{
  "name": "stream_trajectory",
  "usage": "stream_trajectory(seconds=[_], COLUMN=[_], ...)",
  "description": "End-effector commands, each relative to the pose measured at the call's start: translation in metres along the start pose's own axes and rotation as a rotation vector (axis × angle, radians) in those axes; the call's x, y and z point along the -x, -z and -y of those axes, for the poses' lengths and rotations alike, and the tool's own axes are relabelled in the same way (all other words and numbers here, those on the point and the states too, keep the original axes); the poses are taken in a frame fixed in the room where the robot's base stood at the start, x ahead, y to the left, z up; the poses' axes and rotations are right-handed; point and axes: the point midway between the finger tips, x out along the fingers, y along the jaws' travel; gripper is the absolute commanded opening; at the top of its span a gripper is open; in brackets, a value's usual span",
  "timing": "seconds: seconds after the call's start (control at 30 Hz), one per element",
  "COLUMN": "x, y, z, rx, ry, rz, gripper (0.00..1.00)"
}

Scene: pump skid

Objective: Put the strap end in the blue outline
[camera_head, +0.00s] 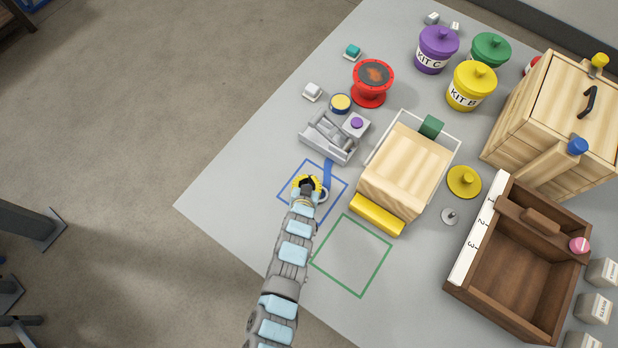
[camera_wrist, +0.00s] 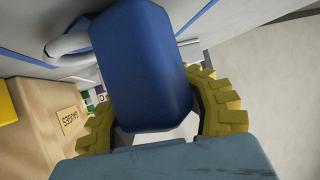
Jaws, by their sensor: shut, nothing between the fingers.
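The blue strap (camera_head: 328,173) runs from beside the grey ratchet-like device (camera_head: 330,138) down into the blue outline (camera_head: 289,177) on the table. A pale ring (camera_head: 322,194) shows beside my gripper (camera_head: 307,182), which is over the outline and hides part of it. In the wrist view, a blue rounded block (camera_wrist: 140,65) fills the middle, in front of the yellow ribbed fingers, with the pale ring (camera_wrist: 68,46) beside it. I cannot tell whether this block is the strap end. My gripper is shut, with nothing held.
A wooden box (camera_head: 405,172) with a yellow bar (camera_head: 377,214) stands right of my gripper. An empty green outline (camera_head: 350,256) lies nearer. A brown tray (camera_head: 520,265), kit tubs (camera_head: 471,86) and a red spool (camera_head: 371,84) stand around. The table's left edge is clear.

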Motion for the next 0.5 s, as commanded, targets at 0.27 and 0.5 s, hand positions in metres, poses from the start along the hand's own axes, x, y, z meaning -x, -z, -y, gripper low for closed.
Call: stream_trajectory(seconds=[0.27,0.5], x=[-0.0024,-0.0043], y=[-0.0036,-0.0068], z=[-0.0006,-0.0009], rx=[0.000,0.000], ry=[0.000,-0.001], rz=[-0.001,-0.002], gripper=[0.00,0.00])
